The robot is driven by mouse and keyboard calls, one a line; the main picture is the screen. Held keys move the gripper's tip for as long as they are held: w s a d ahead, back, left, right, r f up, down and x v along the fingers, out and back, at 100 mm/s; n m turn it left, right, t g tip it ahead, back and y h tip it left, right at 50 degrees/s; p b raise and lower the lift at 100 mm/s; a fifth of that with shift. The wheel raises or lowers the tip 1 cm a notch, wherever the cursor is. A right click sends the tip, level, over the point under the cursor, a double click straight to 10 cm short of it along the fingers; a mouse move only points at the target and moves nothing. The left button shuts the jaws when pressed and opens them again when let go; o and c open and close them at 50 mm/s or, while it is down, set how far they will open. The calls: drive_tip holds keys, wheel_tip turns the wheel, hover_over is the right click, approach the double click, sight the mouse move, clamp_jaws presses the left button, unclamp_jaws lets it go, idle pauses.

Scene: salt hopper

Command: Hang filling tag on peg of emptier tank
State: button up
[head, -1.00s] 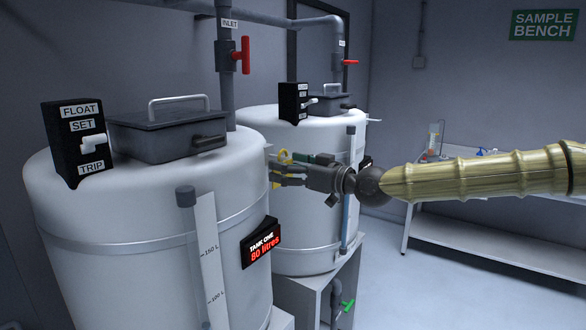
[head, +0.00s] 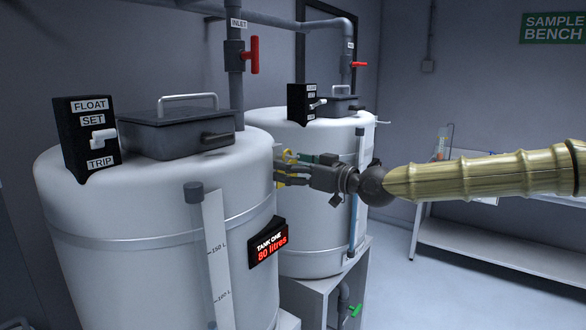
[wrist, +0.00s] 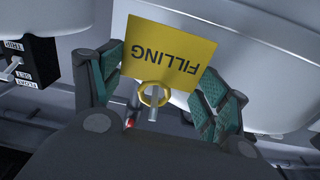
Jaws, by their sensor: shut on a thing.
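My gripper (head: 285,170) is at the right side of tank one (head: 120,215), which reads 80 litres on its display (head: 267,242). In the wrist view the yellow FILLING tag (wrist: 168,48) is between the teal finger pads of my gripper (wrist: 160,80). The tag's yellow ring (wrist: 155,94) is toward the palm, with a short grey peg (wrist: 153,104) showing at it. I cannot tell whether the ring is around the peg. In the head view the tag is mostly hidden by the fingers. Tank two (head: 310,225) stands behind; I cannot see its reading. Its peg (head: 383,122) sticks out bare at right.
Float switch boxes (head: 87,138) and lidded hatches (head: 175,130) stand on the tank tops. Pipes with red valves (head: 251,55) rise behind. A sample bench (head: 490,235) is at right, with open floor before it.

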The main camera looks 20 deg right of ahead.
drive_tip(key=o, duration=1)
drive_tip(key=shift+c, duration=0.2)
drive_tip(key=v, duration=1.2)
